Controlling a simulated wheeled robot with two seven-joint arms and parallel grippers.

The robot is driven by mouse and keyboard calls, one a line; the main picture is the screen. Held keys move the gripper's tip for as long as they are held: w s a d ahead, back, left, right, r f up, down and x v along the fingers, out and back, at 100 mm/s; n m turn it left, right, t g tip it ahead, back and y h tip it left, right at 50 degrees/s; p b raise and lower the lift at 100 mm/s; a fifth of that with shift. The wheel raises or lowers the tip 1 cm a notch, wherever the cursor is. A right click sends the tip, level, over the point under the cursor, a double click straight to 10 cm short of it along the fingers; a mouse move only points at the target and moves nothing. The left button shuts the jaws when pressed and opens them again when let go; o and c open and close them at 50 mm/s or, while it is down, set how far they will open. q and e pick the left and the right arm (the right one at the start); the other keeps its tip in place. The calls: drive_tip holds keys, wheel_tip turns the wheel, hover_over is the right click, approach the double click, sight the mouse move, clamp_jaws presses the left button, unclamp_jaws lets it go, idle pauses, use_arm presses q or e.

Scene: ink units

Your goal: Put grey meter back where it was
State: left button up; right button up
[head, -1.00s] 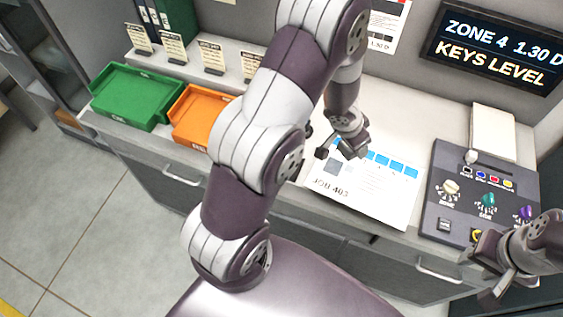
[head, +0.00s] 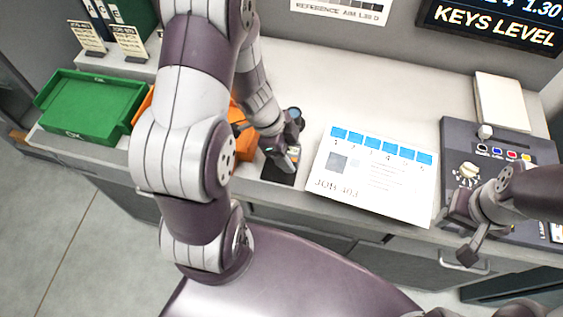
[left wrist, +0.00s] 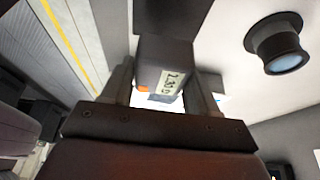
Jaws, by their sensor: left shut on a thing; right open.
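My left gripper (head: 284,158) is at the counter's front part, left of the job sheet, over a small black pad (head: 272,174). In the left wrist view the grey meter (left wrist: 152,62) sits between the two fingers, and the gripper is shut on it. Its label reads about 1.30 D, and it has an orange spot. A dark flat patch (left wrist: 170,18), seemingly the pad, shows just beyond the meter; I cannot tell whether they touch. In the head view my gripper mostly hides the meter. My right gripper (head: 468,232) is open and empty, in front of the control panel.
A black lens piece (head: 293,116) stands close behind my left gripper; it also shows in the left wrist view (left wrist: 277,46). The job sheet (head: 372,178) lies to the right, then the control panel (head: 480,150). A green tray (head: 90,108) and a partly hidden orange tray (head: 140,112) are left.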

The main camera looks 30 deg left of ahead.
use_arm(q)
drive_tip(key=a+f, duration=0.2)
drive_tip(key=shift+a, duration=0.3)
drive_tip(key=f, duration=0.1)
drive_tip(key=b, duration=0.1)
drive_tip(key=f, duration=0.1)
drive_tip(key=shift+s+d+f+b, duration=0.25)
drive_tip(key=shift+d+f+b, duration=0.1)
drive_tip(key=shift+d+b, duration=0.05)
drive_tip(key=shift+d+f, duration=0.1)
drive_tip(key=shift+f, duration=0.05)
drive_tip(key=shift+w+a+f, duration=0.1)
drive_tip(key=shift+w+a, duration=0.05)
drive_tip(key=shift+a, duration=0.1)
drive_tip(key=o, duration=0.7)
drive_tip(key=shift+f, duration=0.1)
drive_tip(key=o, duration=0.4)
drive_tip(key=shift+d, duration=0.15)
use_arm(e)
drive_tip(key=shift+f, duration=0.95)
drive_tip(key=shift+a, duration=0.1)
